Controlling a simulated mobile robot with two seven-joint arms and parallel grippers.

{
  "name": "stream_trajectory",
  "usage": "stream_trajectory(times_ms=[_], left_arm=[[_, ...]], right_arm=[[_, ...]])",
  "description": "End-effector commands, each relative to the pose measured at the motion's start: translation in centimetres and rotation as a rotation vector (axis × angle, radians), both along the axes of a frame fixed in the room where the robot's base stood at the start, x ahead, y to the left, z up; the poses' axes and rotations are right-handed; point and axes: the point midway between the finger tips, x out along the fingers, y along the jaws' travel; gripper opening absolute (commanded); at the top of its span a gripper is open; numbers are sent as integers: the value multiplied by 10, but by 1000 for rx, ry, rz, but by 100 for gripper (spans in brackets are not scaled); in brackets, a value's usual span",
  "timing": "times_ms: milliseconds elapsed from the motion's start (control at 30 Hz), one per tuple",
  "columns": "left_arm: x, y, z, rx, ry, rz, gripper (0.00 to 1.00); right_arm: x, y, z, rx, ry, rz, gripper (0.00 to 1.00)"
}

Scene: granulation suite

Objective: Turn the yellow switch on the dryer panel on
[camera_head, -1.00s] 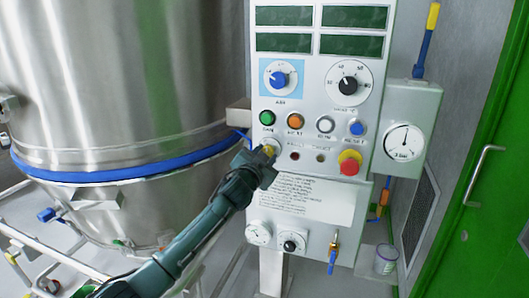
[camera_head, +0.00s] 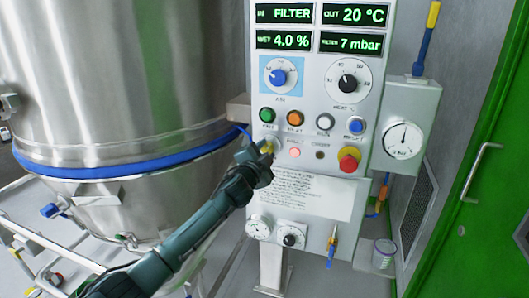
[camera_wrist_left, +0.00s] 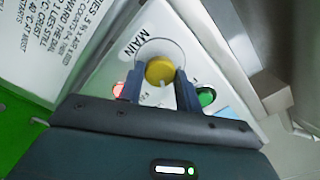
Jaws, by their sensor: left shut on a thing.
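The yellow switch (camera_wrist_left: 160,71) sits on a round pale plate below the word MAIN in the left wrist view. In the head view a bit of the yellow switch (camera_head: 267,147) shows at the panel's lower left, mostly hidden by my gripper. My left gripper (camera_head: 264,158) is shut on the yellow switch, with one finger on each side of it (camera_wrist_left: 158,88). The dryer panel (camera_head: 318,110) has its displays lit green, reading FILTER, 20 °C, 4.0 % and 7 mbar. A small pink-red lamp (camera_head: 294,153) glows right of the switch. My right gripper is not in view.
Green (camera_head: 267,115), orange (camera_head: 295,118), white and blue buttons line the panel above the switch. A red stop knob on yellow (camera_head: 349,160) is to the right. A steel vessel (camera_head: 120,80) stands left, a green door (camera_head: 490,200) right.

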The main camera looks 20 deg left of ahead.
Motion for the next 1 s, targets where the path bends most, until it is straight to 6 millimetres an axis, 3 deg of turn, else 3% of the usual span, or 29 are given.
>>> stream_trajectory(times_ms=[233, 267, 533, 833, 1000], left_arm=[[0, 0, 1, 4, -2, 0, 11], [0, 0, 1, 4, -2, 0, 35], [0, 0, 0, 2, -1, 0, 56], [-3, 0, 0, 1, 0, 0, 56], [-19, 1, -1, 1, -1, -1, 56]], right_arm=[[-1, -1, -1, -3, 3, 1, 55], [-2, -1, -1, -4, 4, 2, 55], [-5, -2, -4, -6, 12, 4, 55], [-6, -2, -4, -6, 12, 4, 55], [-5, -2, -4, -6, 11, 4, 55]])
